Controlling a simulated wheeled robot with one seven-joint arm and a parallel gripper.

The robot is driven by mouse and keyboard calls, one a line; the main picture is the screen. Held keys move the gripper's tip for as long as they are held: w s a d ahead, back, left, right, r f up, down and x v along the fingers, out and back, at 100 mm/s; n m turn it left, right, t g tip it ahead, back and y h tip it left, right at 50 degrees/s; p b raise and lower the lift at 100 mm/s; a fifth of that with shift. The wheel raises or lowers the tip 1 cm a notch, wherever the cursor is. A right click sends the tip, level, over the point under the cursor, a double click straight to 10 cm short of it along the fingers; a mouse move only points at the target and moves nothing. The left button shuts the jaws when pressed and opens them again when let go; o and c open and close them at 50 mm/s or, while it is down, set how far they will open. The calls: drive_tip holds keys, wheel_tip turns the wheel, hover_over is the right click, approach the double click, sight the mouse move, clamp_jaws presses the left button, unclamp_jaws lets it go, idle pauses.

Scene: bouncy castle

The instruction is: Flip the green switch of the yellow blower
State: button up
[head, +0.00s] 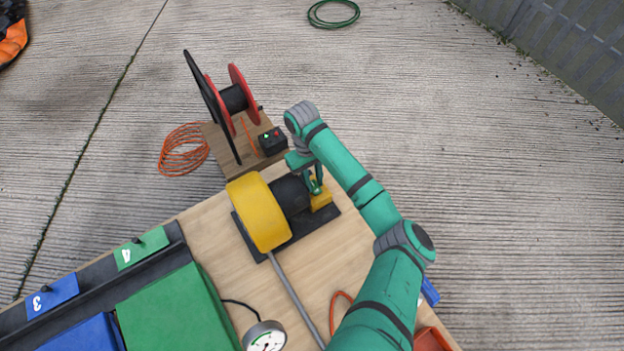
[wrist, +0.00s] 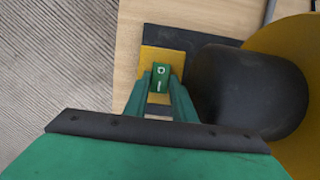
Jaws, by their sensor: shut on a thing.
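The yellow blower (head: 258,212) stands on a black base plate on the wooden table, with its dark motor (head: 290,194) on the right side. A small yellow switch box (head: 321,198) sits at the right end of the plate. My gripper (head: 316,190) points down at this box from above. In the wrist view the green switch (wrist: 160,77), marked O and I, lies between the fingertips of my gripper (wrist: 160,86), which are shut on it. The switch is hidden behind the fingers in the head view. The motor (wrist: 245,92) is close beside the fingers in the wrist view.
A red and black reel (head: 234,100) and a small black box (head: 272,141) with buttons are behind the blower. A metal rod (head: 293,300), a gauge (head: 265,336) and a green bin (head: 178,312) are in front. An orange coil (head: 184,150) lies on the ground.

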drive_tip(key=shift+d, duration=0.1)
drive_tip(key=o, duration=0.8)
drive_tip(key=shift+r, duration=0.1)
drive_tip(key=v, duration=1)
drive_tip(key=shift+s+r, duration=0.1)
drive_tip(key=shift+r, duration=0.3)
